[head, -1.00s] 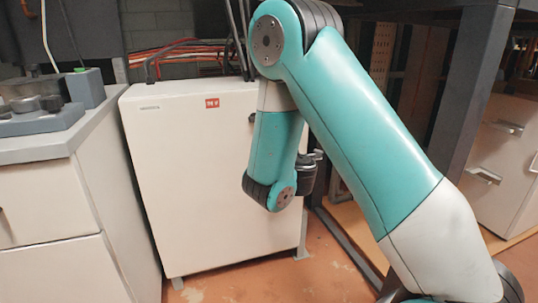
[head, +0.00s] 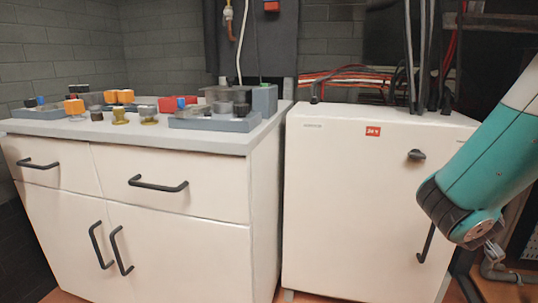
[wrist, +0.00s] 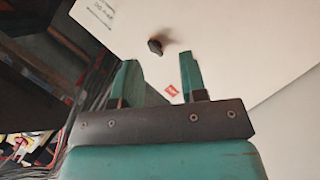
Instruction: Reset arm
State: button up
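My teal arm (head: 488,160) reaches in at the right edge of the head view, in front of the right part of a white cabinet (head: 340,210). In the wrist view my gripper (wrist: 158,62) has its two teal fingers apart with nothing between them. Beyond the fingers are the white cabinet face, tilted in the picture, its black knob (wrist: 155,46) and its red label (wrist: 171,91).
A white counter (head: 170,210) with black handles stands at the left. On it are grey trays (head: 215,123) and several small colored parts. Cables (head: 410,60) rise behind the cabinet.

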jog(key=s+a+f+m+g+y, duration=0.15)
jog(key=s+a+g+y, duration=0.75)
jog(key=s+a, duration=0.9)
jog(key=s+a+r+n+g+y, duration=0.3)
jog(key=s+a+r, duration=0.1)
jog(key=s+a, duration=0.35)
notch_tip(320, 180, up, 32)
jog(key=p, duration=3.2)
jog(key=shift+s+d+p, duration=0.2)
jog(key=shift+d+p, duration=0.1)
jog(key=shift+p, duration=0.05)
jog(key=shift+o, duration=0.2)
